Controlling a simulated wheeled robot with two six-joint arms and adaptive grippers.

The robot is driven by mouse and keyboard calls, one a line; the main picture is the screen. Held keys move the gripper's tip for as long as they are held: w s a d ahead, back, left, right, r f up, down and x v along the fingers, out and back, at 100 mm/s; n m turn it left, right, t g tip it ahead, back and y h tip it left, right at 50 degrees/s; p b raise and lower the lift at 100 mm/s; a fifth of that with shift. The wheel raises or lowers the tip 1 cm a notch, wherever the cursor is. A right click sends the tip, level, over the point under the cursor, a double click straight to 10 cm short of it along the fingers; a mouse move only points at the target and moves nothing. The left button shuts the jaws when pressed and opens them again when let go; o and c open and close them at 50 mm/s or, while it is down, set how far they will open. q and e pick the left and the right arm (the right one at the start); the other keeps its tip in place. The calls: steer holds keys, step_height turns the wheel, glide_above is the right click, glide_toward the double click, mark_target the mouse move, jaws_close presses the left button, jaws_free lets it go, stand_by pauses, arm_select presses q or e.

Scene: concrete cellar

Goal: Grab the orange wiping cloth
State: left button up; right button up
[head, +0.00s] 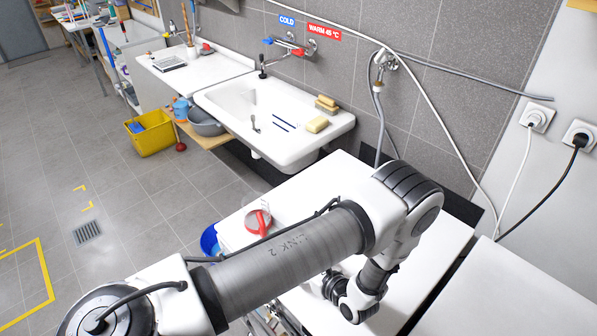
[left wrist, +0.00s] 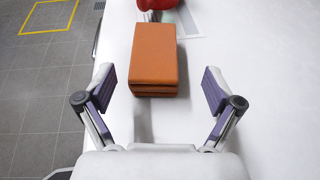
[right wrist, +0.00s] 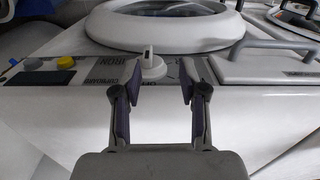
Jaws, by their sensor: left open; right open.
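The orange wiping cloth (left wrist: 153,55) shows in the left wrist view as a thick folded block lying on a white top (left wrist: 240,75). My left gripper (left wrist: 157,84) is open, with one finger to each side of the cloth's near end. Both fingers stand apart from the cloth, and nothing is between them but that near end. In the head view I cannot make out the cloth; my left arm crosses in front of that area. My right gripper (right wrist: 160,75) is open and empty in front of a white machine's control panel (right wrist: 90,77).
A red object (left wrist: 158,4) lies just beyond the cloth. The machine has a round lid (right wrist: 165,25), a white knob (right wrist: 150,66) and a grey handle (right wrist: 270,47). A sink (head: 300,140) with yellow sponges (head: 317,125) stands behind. A yellow bucket (head: 152,141) is on the floor.

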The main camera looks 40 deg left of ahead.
arm_select(q)
steer(key=shift+s+a+f, duration=0.15)
steer(key=shift+s+a, duration=0.05)
steer(key=shift+a, duration=0.4)
steer(key=shift+s+a+f, duration=0.1)
steer(key=shift+s+a, duration=0.1)
steer(key=shift+a, duration=0.4)
steer(key=a, duration=0.1)
steer(key=w+a+f, duration=0.1)
steer(key=a, duration=0.1)
steer(key=shift+w+a+f+b, duration=0.25)
steer(key=shift+w+f+b, duration=0.05)
steer(key=shift+w+f, duration=0.1)
steer(key=shift+s+r, duration=0.1)
steer(key=shift+s, duration=0.05)
steer(key=shift+s+d+r, duration=0.1)
steer(key=shift+d, duration=0.05)
steer(key=c, duration=0.5)
steer(key=shift+s, duration=0.1)
steer(key=c, duration=0.6)
steer(key=shift+c, duration=0.2)
arm_select(e)
steer(key=shift+s+f, duration=0.35)
steer(key=shift+s, duration=0.05)
